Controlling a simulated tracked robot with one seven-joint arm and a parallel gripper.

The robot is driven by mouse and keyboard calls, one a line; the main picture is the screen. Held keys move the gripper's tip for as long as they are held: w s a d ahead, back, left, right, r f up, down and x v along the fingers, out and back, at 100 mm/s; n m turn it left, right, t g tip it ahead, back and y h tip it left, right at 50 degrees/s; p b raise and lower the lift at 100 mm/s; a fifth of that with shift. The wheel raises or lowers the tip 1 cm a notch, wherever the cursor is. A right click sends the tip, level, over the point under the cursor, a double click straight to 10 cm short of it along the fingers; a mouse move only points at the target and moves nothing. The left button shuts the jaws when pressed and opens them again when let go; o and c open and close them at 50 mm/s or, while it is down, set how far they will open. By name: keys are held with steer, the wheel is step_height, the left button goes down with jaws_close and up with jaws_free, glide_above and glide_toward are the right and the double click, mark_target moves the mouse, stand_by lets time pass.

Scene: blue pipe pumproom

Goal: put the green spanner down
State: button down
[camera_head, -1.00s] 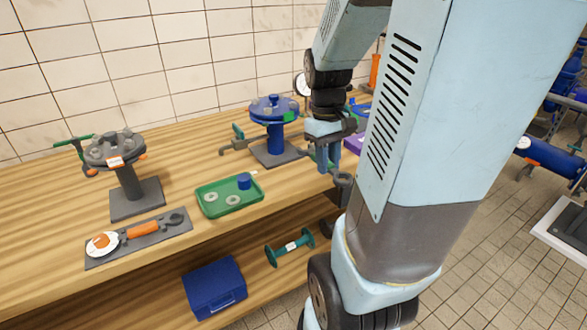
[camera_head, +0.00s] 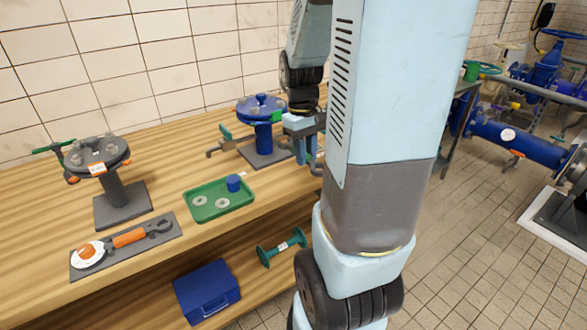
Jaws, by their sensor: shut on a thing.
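My gripper (camera_head: 309,158) hangs over the bench just right of the blue flange stand, partly behind my own arm. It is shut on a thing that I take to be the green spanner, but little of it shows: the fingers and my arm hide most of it. Whether it touches the bench top cannot be told. The wooden bench (camera_head: 170,205) runs along the tiled wall. The blue flange stand (camera_head: 262,135) has a grey square foot. A green-ended grey tool (camera_head: 226,132) stands at its left.
A green tray (camera_head: 215,208) holds washers and a blue cup. An orange-handled spanner (camera_head: 130,237) lies on a grey mat. A grey flange stand (camera_head: 115,190) is at left. A blue case (camera_head: 207,292) and a green spool (camera_head: 281,247) sit on the lower shelf. Bare bench lies between the mat and tray.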

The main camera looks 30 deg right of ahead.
steer(key=w, duration=0.1)
steer(key=w+f, duration=0.1)
steer(key=w+d+f, duration=0.1)
steer(key=w, duration=0.1)
steer(key=w+f, duration=0.2)
steer(key=f, duration=0.1)
steer(key=w+f, duration=0.1)
steer(key=w, duration=0.1)
steer(key=shift+d+f, duration=0.35)
steer(key=shift+d, duration=0.05)
steer(key=shift+w+d+f, duration=0.15)
steer(key=shift+w+f, duration=0.45)
steer(key=shift+f, duration=1.55)
steer(key=shift+f, duration=0.4)
steer(key=c, duration=0.9)
jaws_free()
steer(key=shift+c, duration=0.2)
